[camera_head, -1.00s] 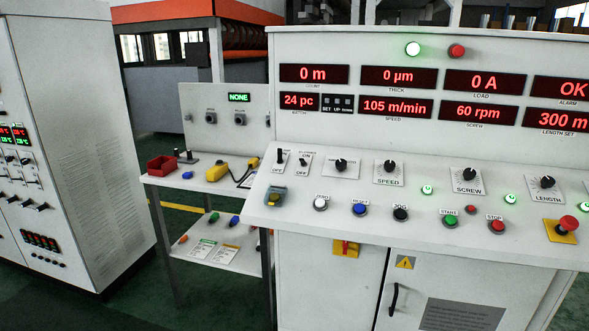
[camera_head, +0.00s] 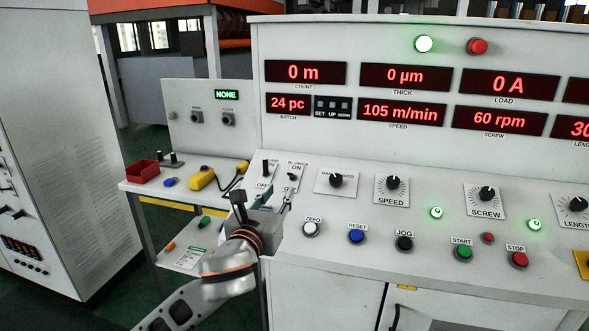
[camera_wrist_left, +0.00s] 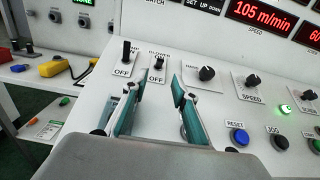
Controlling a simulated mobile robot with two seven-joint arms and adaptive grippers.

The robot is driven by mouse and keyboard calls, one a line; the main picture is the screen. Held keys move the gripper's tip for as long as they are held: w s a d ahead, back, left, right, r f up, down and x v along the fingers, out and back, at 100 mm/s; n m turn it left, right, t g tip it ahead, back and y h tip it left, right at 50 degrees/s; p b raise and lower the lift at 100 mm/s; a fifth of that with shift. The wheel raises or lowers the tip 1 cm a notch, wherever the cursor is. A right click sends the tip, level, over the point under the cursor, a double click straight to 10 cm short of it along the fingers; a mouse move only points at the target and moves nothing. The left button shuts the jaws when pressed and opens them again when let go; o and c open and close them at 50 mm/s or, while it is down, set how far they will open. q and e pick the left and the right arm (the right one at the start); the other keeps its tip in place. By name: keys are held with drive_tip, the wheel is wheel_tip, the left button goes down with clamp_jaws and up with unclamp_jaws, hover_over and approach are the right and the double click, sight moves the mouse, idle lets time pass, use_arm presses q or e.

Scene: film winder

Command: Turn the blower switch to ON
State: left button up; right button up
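The blower switch (camera_head: 291,176) is a small dark lever on a white plate with ON above and OFF below, at the left of the sloped console panel. Its lever looks shorter and lower than the taller lever beside it. It also shows in the left wrist view (camera_wrist_left: 158,63), just beyond my fingertips. My left gripper (camera_head: 277,193) reaches over the console's left end, in front of the switch plates. In the left wrist view its two teal fingers (camera_wrist_left: 158,88) are spread apart with nothing between them. No contact with the lever is visible. My right gripper is not in view.
A taller black lever switch (camera_head: 265,167) stands directly left of the blower switch. A knob (camera_head: 336,181) on a plate is to the right. The zero (camera_head: 310,229) and reset (camera_head: 357,236) buttons lie nearer the front edge. A side table with a yellow pendant (camera_head: 202,178) stands at left.

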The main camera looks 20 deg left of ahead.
sight(290, 176)
use_arm(q)
drive_tip(key=shift+w+r, duration=0.1)
drive_tip(key=shift+w, duration=0.75)
drive_tip(key=shift+w+r, duration=0.15)
drive_tip(key=shift+w, duration=0.6)
drive_tip(key=w, duration=0.3)
drive_tip(key=shift+w+b, duration=0.3)
drive_tip(key=shift+w, duration=0.85)
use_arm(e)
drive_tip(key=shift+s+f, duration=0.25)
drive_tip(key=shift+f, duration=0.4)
use_arm(q)
clamp_jaws()
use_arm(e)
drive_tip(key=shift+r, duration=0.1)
